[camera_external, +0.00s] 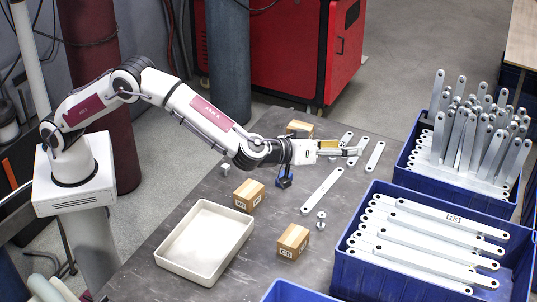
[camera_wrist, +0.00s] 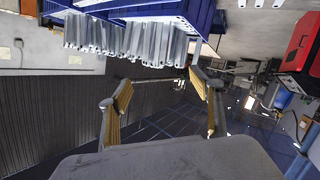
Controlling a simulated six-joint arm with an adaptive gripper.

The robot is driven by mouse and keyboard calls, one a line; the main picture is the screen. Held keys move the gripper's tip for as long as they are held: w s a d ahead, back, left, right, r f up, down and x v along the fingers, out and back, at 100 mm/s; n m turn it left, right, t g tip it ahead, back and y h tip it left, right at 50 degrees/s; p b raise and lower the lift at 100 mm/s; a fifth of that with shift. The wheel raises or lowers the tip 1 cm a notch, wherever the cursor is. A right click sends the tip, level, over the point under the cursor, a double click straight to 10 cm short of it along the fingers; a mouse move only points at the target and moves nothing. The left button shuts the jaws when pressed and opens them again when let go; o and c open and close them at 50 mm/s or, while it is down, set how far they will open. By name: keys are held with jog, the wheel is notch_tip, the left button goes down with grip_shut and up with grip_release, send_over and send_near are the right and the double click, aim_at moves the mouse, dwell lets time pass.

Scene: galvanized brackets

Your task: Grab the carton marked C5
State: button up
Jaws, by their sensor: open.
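Three small brown cartons stand on the dark table in the external view. The front carton (camera_external: 293,242) has a small white label that may read C5, but it is too small to be sure. Another carton (camera_external: 249,194) is to its upper left, beside the tray, with a label I cannot read clearly. The third carton (camera_external: 299,127) is behind my arm, partly hidden, with no label readable. My gripper (camera_external: 356,151) is open and empty, pointing right above the table, behind and right of the front carton. Its yellow-padded fingers are apart in the wrist view (camera_wrist: 161,105), with no carton between them.
An empty cream tray (camera_external: 205,242) lies left of the cartons. Blue bins of galvanized brackets (camera_external: 435,245) (camera_external: 466,140) stand at the right. Loose brackets (camera_external: 322,188), small metal pieces (camera_external: 321,220) and a dark blue object (camera_external: 284,178) lie on the table near my gripper.

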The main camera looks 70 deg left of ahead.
jog(key=s+d+f+n+g+y, duration=0.1)
jog(key=s+f+y, duration=0.15)
jog(key=f, duration=0.45)
jog(key=s+d+f+n+g+y, duration=0.1)
jog(key=s+d+f, duration=0.15)
jog(key=f, duration=0.55)
jog(key=g+y, duration=0.3)
jog(key=y, duration=0.1)
send_near(294, 235)
jog(key=shift+x, duration=1.2)
jog(key=shift+x, duration=1.3)
jog(key=shift+w+a, duration=0.1)
jog(key=shift+w, duration=0.05)
jog(key=shift+x, duration=2.45)
